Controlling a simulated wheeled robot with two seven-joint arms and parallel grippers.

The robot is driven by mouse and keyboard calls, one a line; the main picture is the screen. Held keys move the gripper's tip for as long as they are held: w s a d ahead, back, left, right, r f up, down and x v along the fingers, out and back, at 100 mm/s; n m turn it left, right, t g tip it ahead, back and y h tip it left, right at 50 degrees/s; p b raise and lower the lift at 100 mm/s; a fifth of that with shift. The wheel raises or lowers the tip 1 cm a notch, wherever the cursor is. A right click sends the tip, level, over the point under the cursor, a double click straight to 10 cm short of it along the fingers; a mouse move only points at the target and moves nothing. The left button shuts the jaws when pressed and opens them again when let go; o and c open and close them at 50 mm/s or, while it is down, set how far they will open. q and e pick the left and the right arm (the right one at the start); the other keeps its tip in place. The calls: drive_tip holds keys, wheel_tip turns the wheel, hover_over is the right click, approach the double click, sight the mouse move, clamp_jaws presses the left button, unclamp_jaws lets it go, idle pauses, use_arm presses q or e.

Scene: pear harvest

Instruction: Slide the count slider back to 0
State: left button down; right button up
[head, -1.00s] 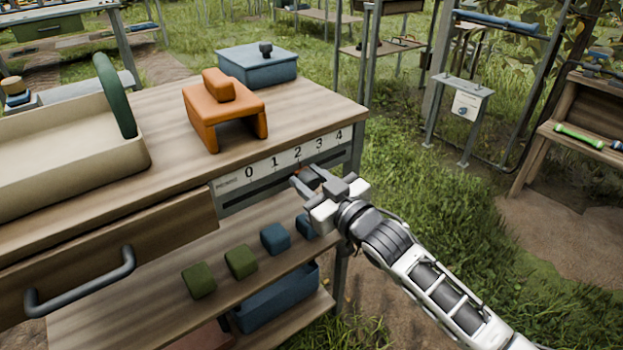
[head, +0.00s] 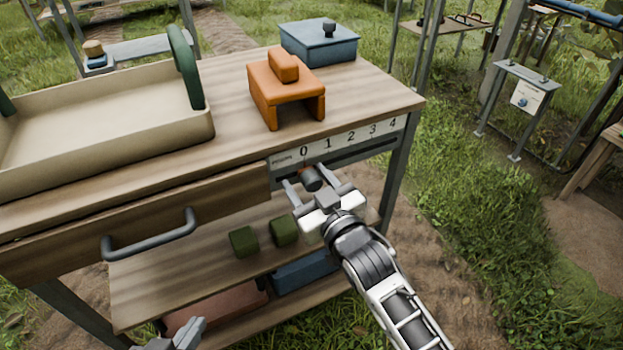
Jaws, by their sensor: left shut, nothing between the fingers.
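The count slider is a dark knob (head: 312,179) with a small red mark, in a slot under a white scale strip (head: 350,140) marked 0 to 4 on the bench front. The red mark stands just below the 0. My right gripper (head: 308,179) is at the knob, with its fingers apart, one on each side of it. I see a gap between the fingers and the knob, so it looks open. My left gripper (head: 188,335) shows only partly at the bottom edge, shut and empty, well away from the slider.
A drawer with a grey handle (head: 150,236) is left of the scale. A beige tray (head: 110,145), an orange block-like stand (head: 287,95) and a blue lidded box (head: 320,42) stand on the bench top. Green cubes (head: 244,241) sit on the shelf below. Grass lies to the right.

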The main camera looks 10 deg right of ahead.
drive_tip(key=shift+d, duration=0.15)
drive_tip(key=shift+s, duration=0.25)
drive_tip(key=p+v, duration=0.1)
drive_tip(key=v, duration=1.4)
drive_tip(key=shift+s, duration=0.25)
